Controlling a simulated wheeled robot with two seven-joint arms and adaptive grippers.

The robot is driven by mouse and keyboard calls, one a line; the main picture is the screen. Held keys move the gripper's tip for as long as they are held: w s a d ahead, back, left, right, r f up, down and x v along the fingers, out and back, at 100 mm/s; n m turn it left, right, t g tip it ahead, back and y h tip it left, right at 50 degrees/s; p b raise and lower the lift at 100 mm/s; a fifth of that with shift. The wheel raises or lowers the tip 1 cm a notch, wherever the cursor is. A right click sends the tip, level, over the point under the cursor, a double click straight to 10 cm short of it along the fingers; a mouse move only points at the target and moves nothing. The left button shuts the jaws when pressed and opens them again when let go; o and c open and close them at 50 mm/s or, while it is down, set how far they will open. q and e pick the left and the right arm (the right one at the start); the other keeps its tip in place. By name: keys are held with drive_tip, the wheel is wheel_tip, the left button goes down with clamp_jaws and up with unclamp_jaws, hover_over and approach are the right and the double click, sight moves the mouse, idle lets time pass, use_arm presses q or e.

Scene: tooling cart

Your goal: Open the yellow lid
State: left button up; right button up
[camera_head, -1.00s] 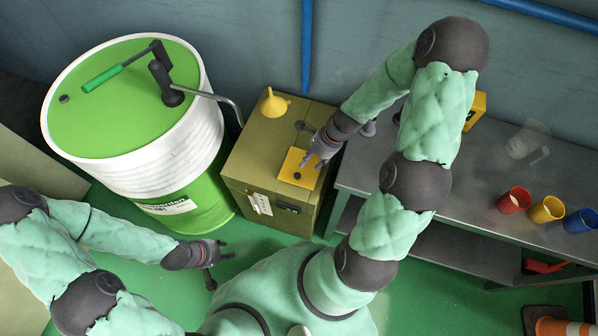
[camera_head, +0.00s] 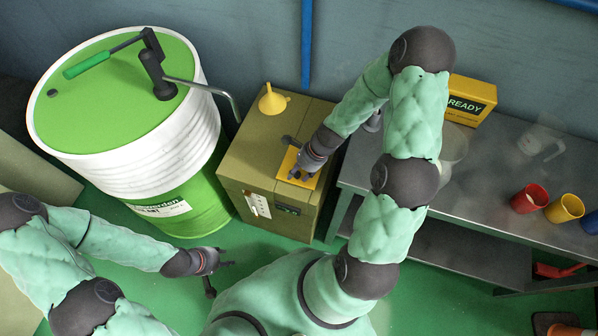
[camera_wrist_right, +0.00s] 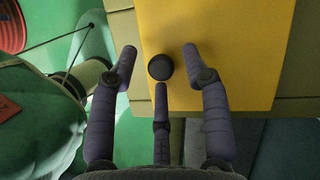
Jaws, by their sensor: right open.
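The yellow lid (camera_head: 287,164) is a flat plate on top of the olive box (camera_head: 236,158), partly hidden by my right gripper in the head view. In the right wrist view the lid (camera_wrist_right: 235,65) fills the middle, with a round black knob (camera_wrist_right: 160,67) near its left edge. My right gripper (camera_head: 298,174) is open over the lid. Its fingers (camera_wrist_right: 160,60) are spread around the knob; I cannot tell whether they touch it. The lid looks flat and shut. My left gripper (camera_head: 220,270) hangs low over the green floor, its fingers spread and empty.
A yellow funnel (camera_head: 271,99) stands on the box behind the lid. A green and white drum (camera_head: 150,150) with a hand pump stands at left. At right, a metal table (camera_head: 480,190) holds a yellow READY box (camera_head: 471,100), a clear jug and several coloured cups.

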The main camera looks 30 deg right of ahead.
drive_tip(key=shift+c, duration=0.3)
clamp_jaws()
